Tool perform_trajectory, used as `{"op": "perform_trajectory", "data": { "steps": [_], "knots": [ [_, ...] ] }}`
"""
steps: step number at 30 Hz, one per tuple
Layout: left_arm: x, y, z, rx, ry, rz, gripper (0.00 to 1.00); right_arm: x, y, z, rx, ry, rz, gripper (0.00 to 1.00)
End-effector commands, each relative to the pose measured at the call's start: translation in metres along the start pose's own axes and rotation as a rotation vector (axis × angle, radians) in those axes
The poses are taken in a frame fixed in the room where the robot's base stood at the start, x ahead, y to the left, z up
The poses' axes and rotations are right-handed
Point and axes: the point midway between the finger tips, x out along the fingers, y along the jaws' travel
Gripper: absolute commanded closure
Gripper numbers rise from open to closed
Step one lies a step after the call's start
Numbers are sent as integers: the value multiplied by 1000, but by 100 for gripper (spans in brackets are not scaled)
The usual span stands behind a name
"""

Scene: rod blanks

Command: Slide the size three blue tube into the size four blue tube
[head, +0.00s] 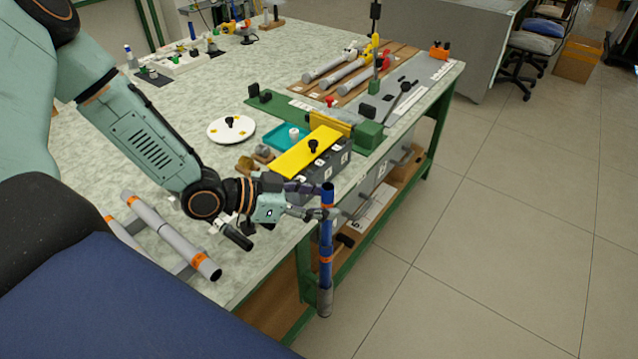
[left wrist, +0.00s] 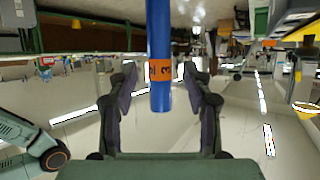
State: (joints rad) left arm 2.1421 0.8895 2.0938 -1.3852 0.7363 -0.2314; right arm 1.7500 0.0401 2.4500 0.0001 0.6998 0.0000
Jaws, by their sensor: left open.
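A blue tube (head: 326,232) stands upright just off the table's front edge. In the left wrist view, the tube (left wrist: 159,45) has an orange band marked 3 near its end. In the head view, a second orange band sits lower down, above a slightly thicker blue lower length (head: 325,275) with a grey bottom end. I cannot tell how the upper and lower lengths are joined. My left gripper (head: 318,213) is open at the tube's upper end. In the left wrist view, its fingers (left wrist: 162,97) are on either side of the tube with gaps. My right gripper is not in view.
Grey tubes with orange bands (head: 165,228) lie on the table by my left arm. A yellow plate (head: 305,152) on a grey block, a white disc (head: 231,130) and a green fixture (head: 368,136) stand behind the gripper. The floor (head: 480,270) to the right is clear.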

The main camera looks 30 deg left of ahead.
Motion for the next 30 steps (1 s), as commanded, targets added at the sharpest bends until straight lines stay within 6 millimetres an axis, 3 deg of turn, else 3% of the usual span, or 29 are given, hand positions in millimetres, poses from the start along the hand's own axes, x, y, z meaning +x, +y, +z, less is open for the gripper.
{"op": "perform_trajectory", "data": {
  "steps": [19, 30],
  "knots": [
    [-28, -1, -66, 0, 10, -2, 50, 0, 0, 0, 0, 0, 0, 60],
    [-36, -1, -83, 0, 6, -1, 50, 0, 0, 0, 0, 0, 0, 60]
  ]
}}
